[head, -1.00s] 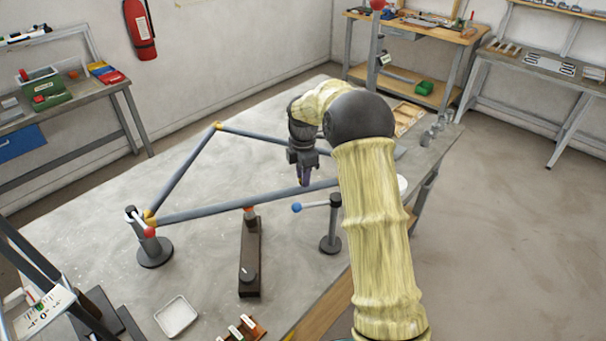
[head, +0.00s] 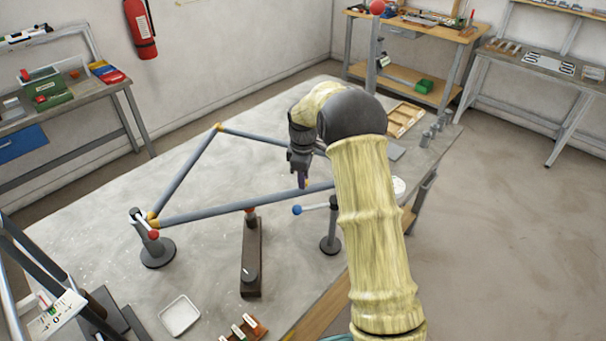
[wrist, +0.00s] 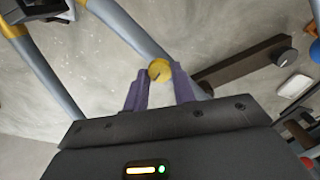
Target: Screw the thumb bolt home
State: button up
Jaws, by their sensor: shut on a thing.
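The thumb bolt (wrist: 160,71) shows a round yellow head with a dark slot line in the wrist view. My gripper (wrist: 159,76) has its two purple fingers shut on that head from both sides. In the head view my gripper (head: 303,184) points down at the near tube of the bike-like frame (head: 225,210), close to that tube's right part. The bolt is hidden there behind the fingers. The bolt's shank is out of sight, so I cannot tell how deep it sits.
A post with a red knob (head: 154,235) supports the frame's left corner. A post with a blue-knobbed lever (head: 297,210) stands right of centre. A dark bar (head: 251,260) lies under the near tube.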

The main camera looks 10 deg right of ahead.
jog(key=m+p, duration=0.1)
jog(key=m, duration=0.6)
jog(key=shift+d+r, duration=0.1)
jog(key=m+p, duration=0.1)
jog(key=m, duration=0.6)
jog(key=shift+m, duration=0.3)
jog(key=m+p, duration=0.1)
jog(key=m, duration=0.5)
jog(key=shift+p, duration=0.3)
jog(key=m+p, duration=0.1)
jog(key=m, duration=0.5)
jog(key=o, duration=1)
